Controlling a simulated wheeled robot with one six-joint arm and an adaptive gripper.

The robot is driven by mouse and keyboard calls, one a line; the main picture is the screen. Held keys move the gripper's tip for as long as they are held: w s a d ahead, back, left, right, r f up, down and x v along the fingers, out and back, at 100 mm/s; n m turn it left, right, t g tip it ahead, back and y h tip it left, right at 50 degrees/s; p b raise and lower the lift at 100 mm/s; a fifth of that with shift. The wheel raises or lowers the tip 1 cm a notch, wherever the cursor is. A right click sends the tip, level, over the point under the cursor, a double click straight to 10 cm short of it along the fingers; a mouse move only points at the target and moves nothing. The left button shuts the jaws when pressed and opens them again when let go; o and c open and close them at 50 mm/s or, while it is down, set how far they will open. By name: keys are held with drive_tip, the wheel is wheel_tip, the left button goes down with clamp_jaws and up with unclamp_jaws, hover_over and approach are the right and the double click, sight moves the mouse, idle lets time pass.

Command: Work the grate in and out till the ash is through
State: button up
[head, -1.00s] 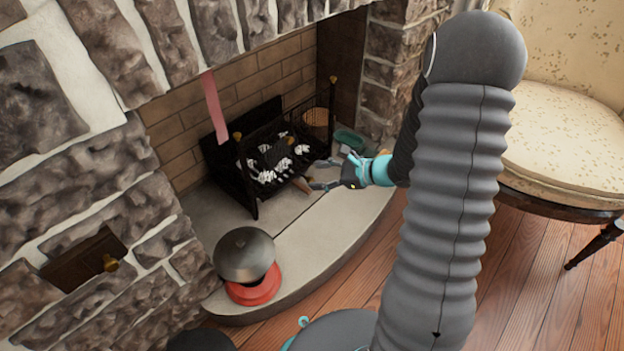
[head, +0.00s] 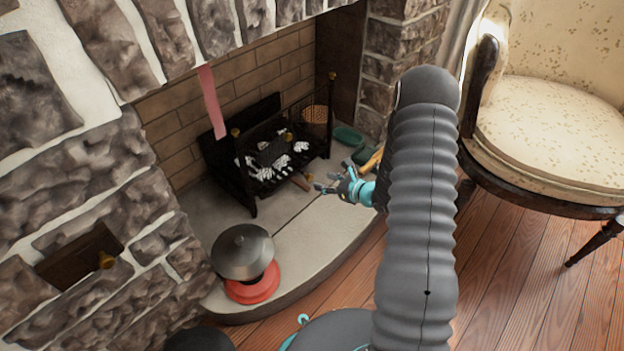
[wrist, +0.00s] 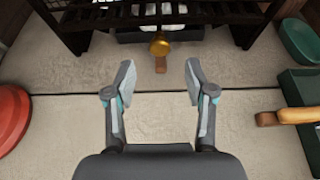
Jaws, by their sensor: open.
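The black iron grate (head: 252,186) stands in the fireplace, with white ash lumps (head: 272,170) and a dark chunk on it. Its front underside shows at the top of the wrist view (wrist: 85,17). In the head view my gripper (head: 325,187) is over the hearth.
A grey-lidded red pot (head: 250,287) stands at the hearth's left. A green bowl (wrist: 301,40) and a green box with a wooden handle (wrist: 290,116) lie at right. A pink ribbon (head: 211,100) hangs at the opening. The pale hearth (head: 305,235) is clear in front.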

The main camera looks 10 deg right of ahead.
sight(311, 178)
drive_tip(key=x, duration=0.6)
drive_tip(key=shift+w+a+f, duration=0.2)
drive_tip(key=shift+b, duration=0.3)
clamp_jaws()
